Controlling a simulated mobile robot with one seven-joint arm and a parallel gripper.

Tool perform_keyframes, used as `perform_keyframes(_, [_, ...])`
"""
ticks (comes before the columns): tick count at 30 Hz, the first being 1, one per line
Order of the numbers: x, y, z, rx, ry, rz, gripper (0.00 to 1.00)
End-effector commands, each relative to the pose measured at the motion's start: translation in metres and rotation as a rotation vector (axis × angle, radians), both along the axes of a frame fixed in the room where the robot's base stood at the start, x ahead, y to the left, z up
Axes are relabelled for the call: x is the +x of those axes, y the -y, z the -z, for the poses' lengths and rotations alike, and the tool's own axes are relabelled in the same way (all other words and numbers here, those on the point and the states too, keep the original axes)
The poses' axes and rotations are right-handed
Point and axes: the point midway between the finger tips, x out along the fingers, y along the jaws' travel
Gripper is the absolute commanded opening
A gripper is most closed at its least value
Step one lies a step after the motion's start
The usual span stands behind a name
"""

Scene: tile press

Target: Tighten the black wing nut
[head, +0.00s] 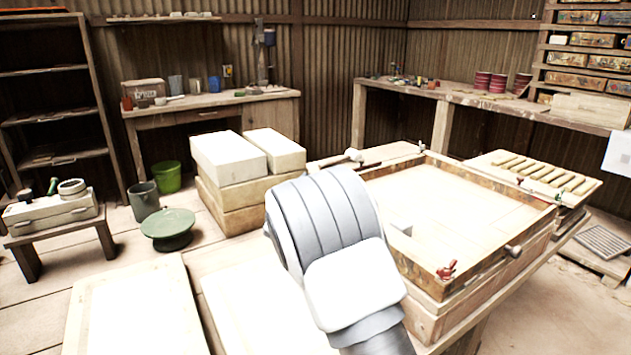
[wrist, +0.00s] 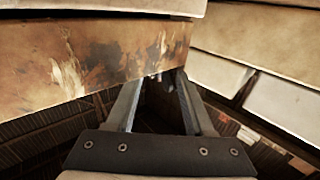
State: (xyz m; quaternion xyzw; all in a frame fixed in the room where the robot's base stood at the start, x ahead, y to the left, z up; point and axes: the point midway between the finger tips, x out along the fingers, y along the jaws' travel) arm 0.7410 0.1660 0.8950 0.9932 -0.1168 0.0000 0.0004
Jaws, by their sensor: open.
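No wing nut that I can clearly tell as black shows in either view. My gripper (wrist: 157,88) is open in the wrist view, its two fingers reaching up to a wooden frame wall (wrist: 100,62) with scorched, flaky paint. A small dark piece (wrist: 158,76) shows at the fingertips, under the wall's lower edge; I cannot tell whether it is the wing nut or whether the fingers touch it. In the head view my arm hides the gripper and the near left part of the wooden press frame (head: 480,272). A red wing nut (head: 447,270) sits on the frame's near corner.
A silver knob (head: 513,251) sticks out of the frame's right side, and a green wing nut (head: 557,196) sits at its right corner. Pale blocks (head: 229,158) are stacked left of the arm. A tray of clay strips (head: 545,174) lies behind the frame.

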Motion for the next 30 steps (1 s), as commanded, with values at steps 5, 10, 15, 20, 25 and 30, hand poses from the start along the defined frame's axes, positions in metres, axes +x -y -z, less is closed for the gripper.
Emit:
perform_keyframes(5, [0.019,0.005,0.001,0.001,0.0,0.001,0.53])
perform_keyframes(10, [0.027,0.007,0.001,0.0,0.0,0.0,0.53])
perform_keyframes(15, [0.028,0.007,0.0,0.0,-0.001,0.0,0.53])
perform_keyframes(20, [0.028,0.006,0.0,0.0,-0.001,0.0,0.45])
perform_keyframes(25, [0.027,0.006,0.0,0.0,0.0,0.0,0.15])
perform_keyframes(30, [0.027,0.006,0.0,0.0,0.0,0.0,0.0])
